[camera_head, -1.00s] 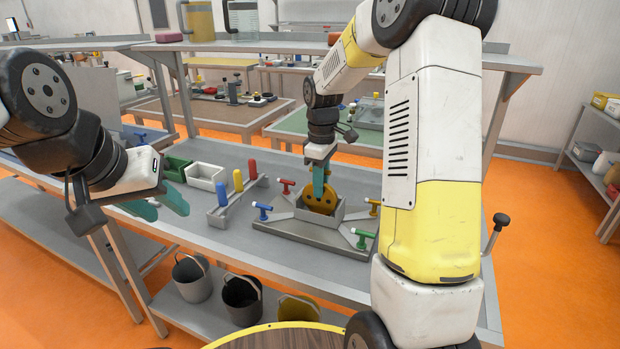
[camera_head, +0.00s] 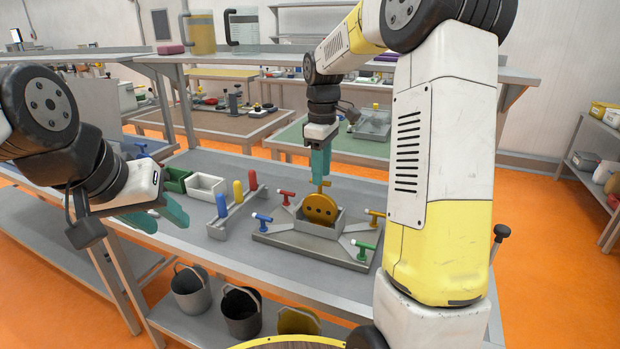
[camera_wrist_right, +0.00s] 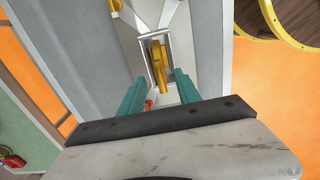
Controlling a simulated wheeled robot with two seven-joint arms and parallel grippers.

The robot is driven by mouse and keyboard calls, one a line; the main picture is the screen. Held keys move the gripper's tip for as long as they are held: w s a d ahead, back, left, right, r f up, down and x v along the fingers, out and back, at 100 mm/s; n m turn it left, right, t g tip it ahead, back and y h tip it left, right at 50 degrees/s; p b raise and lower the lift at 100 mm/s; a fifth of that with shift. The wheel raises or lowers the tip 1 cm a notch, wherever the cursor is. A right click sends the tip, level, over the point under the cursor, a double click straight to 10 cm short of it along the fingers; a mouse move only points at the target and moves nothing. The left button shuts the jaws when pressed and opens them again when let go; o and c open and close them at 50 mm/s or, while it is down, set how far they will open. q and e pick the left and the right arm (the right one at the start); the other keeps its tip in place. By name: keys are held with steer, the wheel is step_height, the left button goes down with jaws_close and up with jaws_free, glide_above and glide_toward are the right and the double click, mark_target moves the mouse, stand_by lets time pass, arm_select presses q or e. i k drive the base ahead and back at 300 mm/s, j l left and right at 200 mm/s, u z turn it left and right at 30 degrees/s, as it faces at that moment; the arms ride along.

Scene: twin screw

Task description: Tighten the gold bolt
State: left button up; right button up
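A gold disc (camera_head: 320,209) with dark holes stands upright in the open grey box of a grey fixture (camera_head: 302,250). A small gold piece sticks up at its top. T-handled bolts sit around the box: yellow-gold (camera_head: 376,213), red (camera_head: 286,196), blue (camera_head: 262,219) and green (camera_head: 364,245). My right gripper (camera_head: 320,172) is above and behind the disc with teal fingers pointing down. In the right wrist view its fingers (camera_wrist_right: 158,95) are apart with nothing held, and the disc (camera_wrist_right: 160,65) shows between and beyond them.
A grey rack (camera_head: 232,218) with blue, yellow and red pegs stands left of the fixture. Green (camera_head: 174,179) and white (camera_head: 205,186) bins are behind it. Buckets (camera_head: 190,290) sit on the lower shelf.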

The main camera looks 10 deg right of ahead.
mark_target(375, 214)
steer(key=i+z, duration=0.1)
steer(key=z, duration=0.3)
steer(key=i+j+z, duration=0.1)
steer(key=z, duration=0.25)
